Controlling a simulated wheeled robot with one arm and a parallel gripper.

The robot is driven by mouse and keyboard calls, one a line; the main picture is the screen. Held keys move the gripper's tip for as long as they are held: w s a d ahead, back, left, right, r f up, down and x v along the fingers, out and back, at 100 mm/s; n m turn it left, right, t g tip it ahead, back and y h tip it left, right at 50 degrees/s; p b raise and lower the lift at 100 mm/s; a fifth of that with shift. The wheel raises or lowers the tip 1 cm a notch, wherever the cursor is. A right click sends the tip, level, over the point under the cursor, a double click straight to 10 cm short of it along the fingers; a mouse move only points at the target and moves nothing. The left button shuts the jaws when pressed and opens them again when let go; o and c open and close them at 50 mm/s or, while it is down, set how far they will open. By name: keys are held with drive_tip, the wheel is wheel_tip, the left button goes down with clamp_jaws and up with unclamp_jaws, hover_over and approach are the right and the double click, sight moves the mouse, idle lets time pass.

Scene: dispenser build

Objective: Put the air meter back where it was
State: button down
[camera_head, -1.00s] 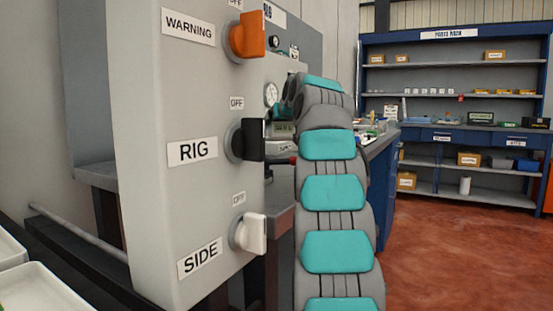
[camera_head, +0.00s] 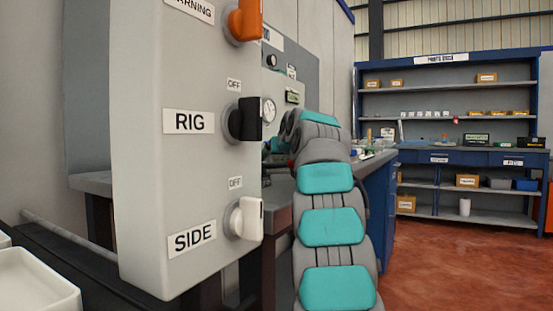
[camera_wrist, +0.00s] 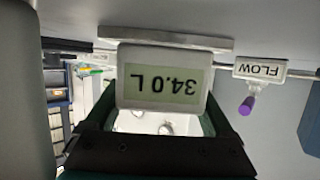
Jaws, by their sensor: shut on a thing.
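In the wrist view, a pale box with a display reading 34.0 L (camera_wrist: 163,82), upside down in the picture, appears to be the air meter. My gripper (camera_wrist: 160,125) is shut on it, with dark fingers at its two sides. A pale plate (camera_wrist: 165,37) lies close along the box's upper edge in the picture; I cannot tell whether they touch. In the head view, my arm hides most of my gripper (camera_head: 274,148) beside the grey rig. A small display (camera_head: 292,97) shows there; I cannot tell whether it is the same box.
A FLOW label (camera_wrist: 261,69) with a purple-tipped part (camera_wrist: 247,105) is beside the meter. A grey switch box with an orange knob (camera_head: 244,20), a black knob (camera_head: 246,119) and a white knob (camera_head: 247,218) stands close at left. Blue parts shelves (camera_head: 440,130) stand far back. Red floor at right is clear.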

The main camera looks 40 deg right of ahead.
unclamp_jaws()
drive_tip(key=shift+r, duration=0.15)
drive_tip(key=v, duration=1)
drive_tip(key=shift+s+a+r, duration=0.15)
drive_tip(key=shift+s, duration=0.05)
drive_tip(key=shift+s+a+r, duration=0.15)
drive_tip(key=shift+s+a, duration=0.1)
drive_tip(key=shift+s, duration=0.45)
